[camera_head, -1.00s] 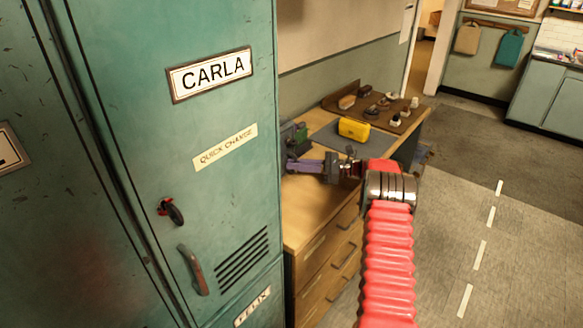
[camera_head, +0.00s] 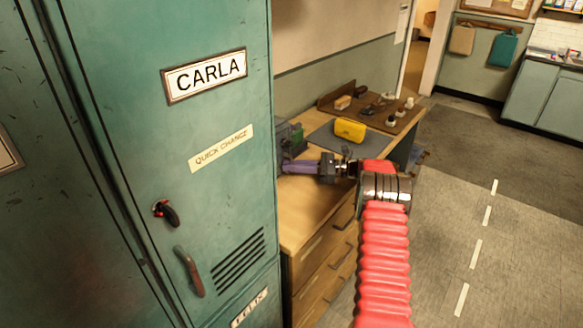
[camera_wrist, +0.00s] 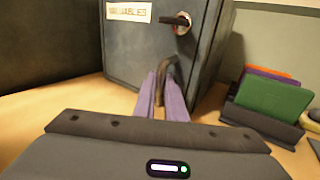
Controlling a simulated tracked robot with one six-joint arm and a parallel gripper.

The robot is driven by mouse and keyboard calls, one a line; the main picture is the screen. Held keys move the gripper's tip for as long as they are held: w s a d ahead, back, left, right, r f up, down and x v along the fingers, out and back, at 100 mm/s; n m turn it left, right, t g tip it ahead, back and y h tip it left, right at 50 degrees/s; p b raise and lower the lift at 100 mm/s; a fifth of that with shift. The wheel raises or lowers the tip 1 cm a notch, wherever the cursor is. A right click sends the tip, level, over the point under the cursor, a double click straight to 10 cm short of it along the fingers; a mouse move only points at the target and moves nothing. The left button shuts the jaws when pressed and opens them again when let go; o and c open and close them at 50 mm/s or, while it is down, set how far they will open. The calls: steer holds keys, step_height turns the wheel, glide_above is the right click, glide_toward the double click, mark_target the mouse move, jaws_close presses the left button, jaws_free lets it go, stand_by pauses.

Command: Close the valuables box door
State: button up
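The valuables box (camera_wrist: 140,50) is a dark grey metal box on the wooden desk, seen close up in the wrist view. Its front carries a "VALUABLES" label (camera_wrist: 129,11), a round lock with a lever (camera_wrist: 183,22), and a curved bronze pull handle (camera_wrist: 168,70). The door looks flush or nearly so; I cannot tell if it is fully shut. My gripper's purple fingers (camera_wrist: 163,92) are close together at the handle, with its lower end between them. Whether they grip it is unclear.
The teal CARLA locker (camera_head: 200,140) stands close at left. A rack with green and orange items (camera_wrist: 265,105) sits just right of the box. A yellow object (camera_head: 349,130) lies on a grey mat, with a wooden tray of small items (camera_head: 345,96) behind. The floor at right is clear.

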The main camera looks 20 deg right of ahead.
steer(key=v, duration=1.3)
steer(key=shift+s+d+f, duration=0.1)
steer(key=shift+s+d, duration=0.1)
steer(key=shift+d, duration=0.1)
steer(key=shift+s, duration=0.15)
